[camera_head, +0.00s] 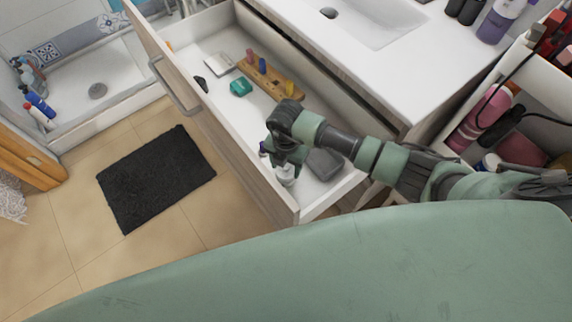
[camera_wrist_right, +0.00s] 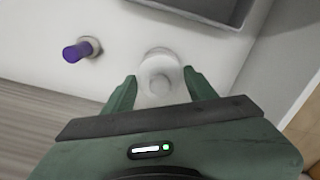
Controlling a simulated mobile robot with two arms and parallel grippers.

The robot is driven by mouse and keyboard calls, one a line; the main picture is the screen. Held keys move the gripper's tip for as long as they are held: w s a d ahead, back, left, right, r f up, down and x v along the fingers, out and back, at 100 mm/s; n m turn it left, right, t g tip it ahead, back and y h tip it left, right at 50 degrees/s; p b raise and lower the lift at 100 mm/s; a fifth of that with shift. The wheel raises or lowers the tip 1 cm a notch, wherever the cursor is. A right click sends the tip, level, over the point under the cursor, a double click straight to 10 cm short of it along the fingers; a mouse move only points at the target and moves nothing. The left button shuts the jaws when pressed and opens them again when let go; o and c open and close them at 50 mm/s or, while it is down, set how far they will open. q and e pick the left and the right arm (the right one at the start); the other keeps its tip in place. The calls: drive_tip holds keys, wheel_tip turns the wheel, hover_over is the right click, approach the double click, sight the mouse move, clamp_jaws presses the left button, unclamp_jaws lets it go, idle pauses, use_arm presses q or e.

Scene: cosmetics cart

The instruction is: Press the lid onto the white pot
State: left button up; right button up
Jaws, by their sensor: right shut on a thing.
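The white pot (camera_head: 286,178) stands in the open drawer near its front corner, partly hidden by my right gripper (camera_head: 284,162). In the right wrist view a pale round lid (camera_wrist_right: 160,84) with a small round top lies between the two green fingers of my right gripper (camera_wrist_right: 160,92). The gripper is shut on it from above. The white body shows just beyond the lid; I cannot tell where lid and pot meet, or if they are fully seated. My left gripper is not in view.
The drawer (camera_head: 190,108) also holds a purple-topped item (camera_wrist_right: 80,50) beside the pot, a dark grey case (camera_head: 324,163), a teal item (camera_head: 240,87) and a wooden holder (camera_head: 268,78). The drawer walls are close around my gripper. A side cart (camera_head: 500,85) stands right.

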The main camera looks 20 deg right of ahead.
idle(0.3)
drive_tip(key=o, duration=1.4)
drive_tip(key=shift+c, duration=0.2)
drive_tip(key=shift+o, duration=0.4)
drive_tip(key=o, duration=0.3)
drive_tip(key=shift+r, duration=0.15)
drive_tip(key=shift+r+p, duration=3.2)
drive_tip(key=shift+r, duration=0.2)
